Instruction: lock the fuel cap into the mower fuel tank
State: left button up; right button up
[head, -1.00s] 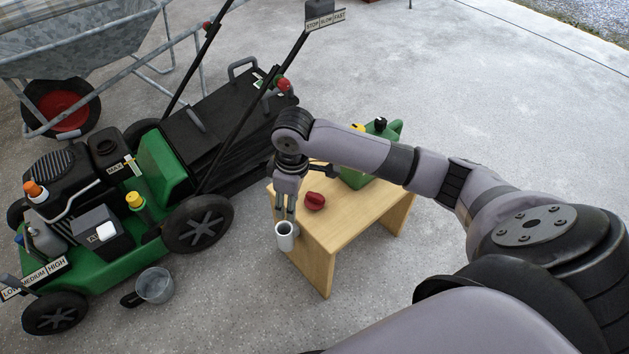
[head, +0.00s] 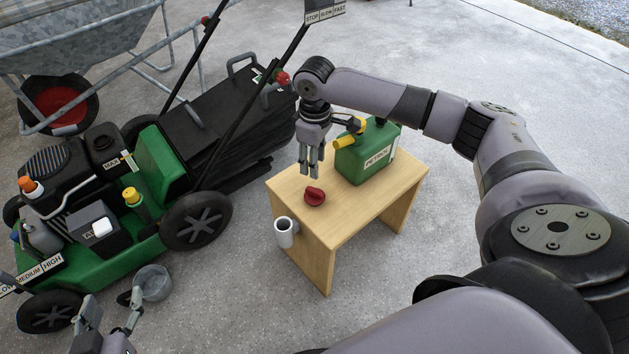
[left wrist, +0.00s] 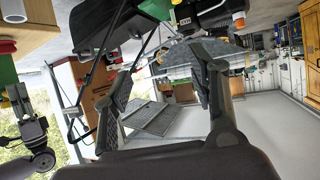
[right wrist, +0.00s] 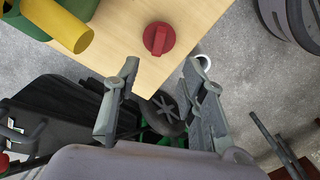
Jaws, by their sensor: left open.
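The red fuel cap (head: 315,196) lies on the small wooden table, with its raised grip upward. It also shows in the right wrist view (right wrist: 158,39), beyond the fingertips. My right gripper (head: 311,172) points down just above and behind the cap, open and empty. The black mower fuel tank (head: 112,160) with a MAX label sits on the green mower at the left; its dark round neck is on top and no cap shows on it. My left gripper (head: 112,318) is open and empty at the bottom left, near the mower's front wheel.
The wooden table (head: 370,212) also holds a green petrol can (head: 368,160) with a yellow spout, close beside my right gripper. A white cup (head: 284,232) is at the table's left side. A grey pot (head: 152,283) stands on the floor. A wheelbarrow (head: 75,50) is behind the mower.

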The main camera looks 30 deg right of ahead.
jog(key=b, duration=0.2)
send_over(315, 190)
notch_tip(315, 190, down, 6)
jog(key=shift+r, duration=0.15)
pick_arm(q)
jog(key=shift+w+d+r+t+h, duration=1.25)
jog(key=shift+r+t, duration=2.35)
jog(key=shift+r, duration=2.2)
pick_arm(e)
jog(key=shift+f, duration=0.5)
notch_tip(315, 190, down, 2)
jog(key=shift+f+b, duration=0.2)
jog(key=shift+b, duration=0.85)
notch_tip(315, 190, down, 2)
jog(key=shift+f+b, duration=0.1)
jog(key=shift+b, duration=0.4)
pick_arm(q)
jog(key=s+r+t+h, duration=0.2)
jog(key=s+r+t, duration=0.4)
jog(key=r, duration=0.4)
jog(key=shift+a+m+t+h, duration=0.2)
jog(key=shift+m+t+h, duration=0.15)
jog(key=shift+t, duration=0.25)
pick_arm(e)
jog(key=shift+c, duration=0.2)
grip_shut()
